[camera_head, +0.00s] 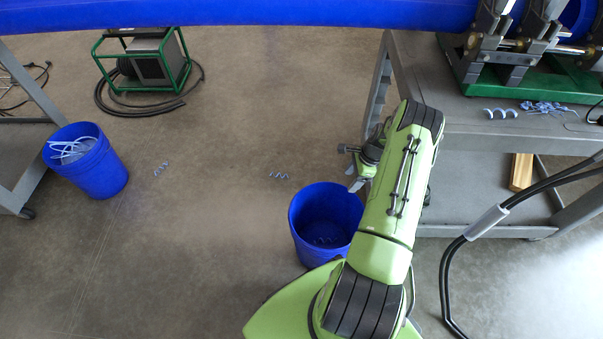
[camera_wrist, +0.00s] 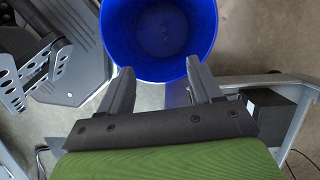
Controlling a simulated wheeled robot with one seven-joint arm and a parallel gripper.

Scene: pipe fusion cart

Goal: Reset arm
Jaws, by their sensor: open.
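My arm stretches forward in the head view, its green links between the middle blue bucket and the grey cart. My gripper (camera_wrist: 161,82) is open and empty in the wrist view, its two dark fingers apart. Past the fingertips lies the open mouth of the blue bucket (camera_wrist: 158,35). In the head view the gripper end (camera_head: 357,175) shows only partly, beside the arm and near the bucket's rim. That bucket (camera_head: 310,235) stands upright on the floor and has a few bluish shavings at its bottom. The arm hides its right side.
A grey cart (camera_head: 455,128) stands at right, with curled shavings (camera_head: 548,107) and a green-based clamp machine on top. A blue pipe (camera_head: 240,13) crosses the top. Another blue bucket (camera_head: 100,170) holds shavings at left. A green-framed unit (camera_head: 150,62) stands behind.

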